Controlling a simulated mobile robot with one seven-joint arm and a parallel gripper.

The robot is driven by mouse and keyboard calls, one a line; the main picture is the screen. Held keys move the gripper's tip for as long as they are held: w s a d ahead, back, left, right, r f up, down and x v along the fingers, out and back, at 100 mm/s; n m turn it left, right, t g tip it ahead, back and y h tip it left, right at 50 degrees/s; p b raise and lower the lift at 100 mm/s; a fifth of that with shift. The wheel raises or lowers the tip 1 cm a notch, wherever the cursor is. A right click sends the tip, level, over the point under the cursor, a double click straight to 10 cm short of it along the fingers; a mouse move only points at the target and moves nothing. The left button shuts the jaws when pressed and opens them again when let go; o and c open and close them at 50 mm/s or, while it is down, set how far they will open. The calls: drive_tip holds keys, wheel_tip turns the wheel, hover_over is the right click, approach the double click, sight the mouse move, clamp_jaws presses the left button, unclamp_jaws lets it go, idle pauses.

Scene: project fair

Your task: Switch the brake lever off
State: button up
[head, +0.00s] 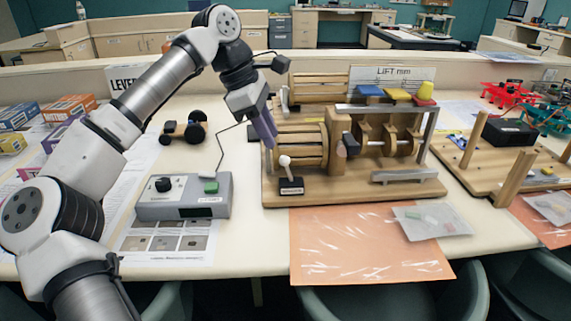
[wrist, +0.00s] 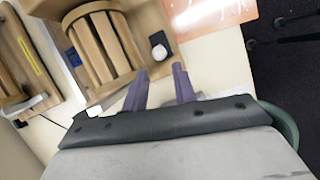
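The brake lever (head: 285,162) is a short stem with a white ball knob on a small black labelled base (head: 291,186), at the front left of a wooden machine (head: 350,196). In the wrist view its white knob (wrist: 158,52) shows beyond the fingertips, beside the slatted wooden drum (wrist: 100,48). My gripper (head: 268,138) is up and to the left of the lever in the head view. In the wrist view its two purple fingers (wrist: 160,78) are apart with nothing between them. The gripper is not touching the knob.
A grey control box (head: 184,196) with a black knob and green button stands left of the machine. An orange sheet (head: 350,255) lies in front of it. A small wheeled wooden car (head: 185,129) sits behind the box. Another wooden board (head: 470,172) stands to the right.

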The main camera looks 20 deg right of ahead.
sight(283, 163)
drive_tip(key=x, duration=0.9)
drive_tip(key=shift+d+f+p, duration=0.15)
drive_tip(key=shift+p, duration=0.25)
drive_tip(key=shift+c, duration=0.5)
clamp_jaws()
drive_tip(key=shift+w+a+f+h+b, duration=0.1)
drive_tip(key=shift+a+f+h+b, duration=0.25)
drive_tip(key=shift+h+b, duration=0.5)
drive_tip(key=shift+r+g, duration=0.25)
drive_tip(key=shift+g, duration=0.05)
